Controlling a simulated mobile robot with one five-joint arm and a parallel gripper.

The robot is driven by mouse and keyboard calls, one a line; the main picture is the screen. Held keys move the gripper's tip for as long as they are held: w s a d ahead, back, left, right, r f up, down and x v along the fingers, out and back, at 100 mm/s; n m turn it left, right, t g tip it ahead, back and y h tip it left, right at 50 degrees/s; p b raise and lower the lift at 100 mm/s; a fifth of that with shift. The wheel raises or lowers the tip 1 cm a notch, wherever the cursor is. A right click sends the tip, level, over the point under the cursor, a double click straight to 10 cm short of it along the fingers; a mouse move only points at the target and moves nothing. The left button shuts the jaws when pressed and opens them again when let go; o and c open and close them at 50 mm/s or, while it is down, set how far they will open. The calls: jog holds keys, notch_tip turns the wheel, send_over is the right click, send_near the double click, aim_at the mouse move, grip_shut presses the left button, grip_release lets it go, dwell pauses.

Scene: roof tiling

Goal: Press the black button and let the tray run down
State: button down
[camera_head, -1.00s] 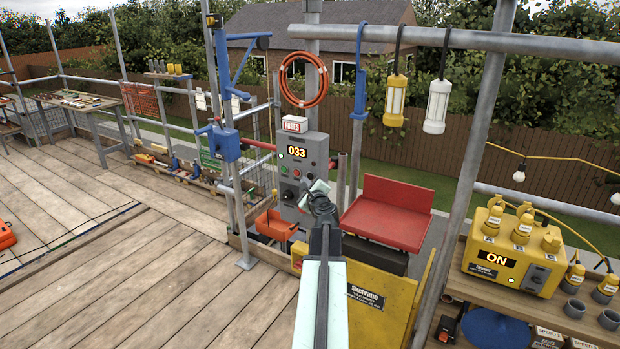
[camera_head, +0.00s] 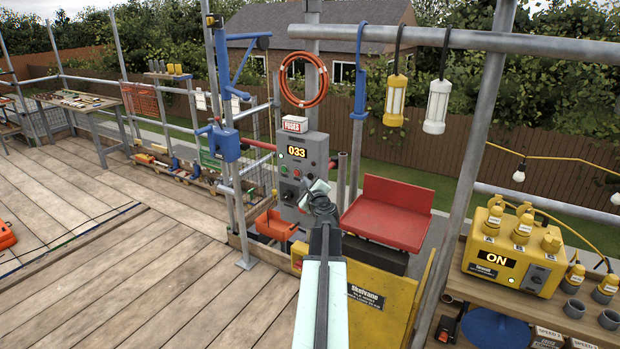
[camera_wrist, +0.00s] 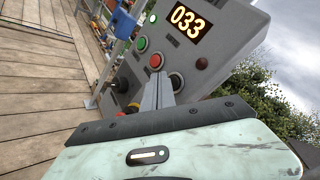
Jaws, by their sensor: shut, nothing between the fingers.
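The grey control box (camera_head: 296,170) stands upright on the scaffold, its display reading 033. In the wrist view its tilted panel (camera_wrist: 218,62) shows a green button (camera_wrist: 142,43) and a red button (camera_wrist: 156,61). A metal-ringed, dark-centred button (camera_wrist: 177,80) is partly hidden by my fingers; I cannot be sure of its colour. A black knob (camera_wrist: 121,85) sits lower on the panel. My gripper (camera_head: 319,188) is shut and empty, its fingertips (camera_wrist: 158,78) close in front of the panel; contact cannot be told. The red tray (camera_head: 392,213) stands right of the box.
An orange bin (camera_head: 275,225) hangs left of my gripper. A yellow Skelvane panel (camera_head: 375,293) stands below the tray. A scaffold pole (camera_head: 464,170) and a yellow power unit (camera_head: 512,258) are at the right. The deck (camera_head: 130,270) at left is largely clear.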

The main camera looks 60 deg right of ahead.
jog(key=shift+d, duration=0.4)
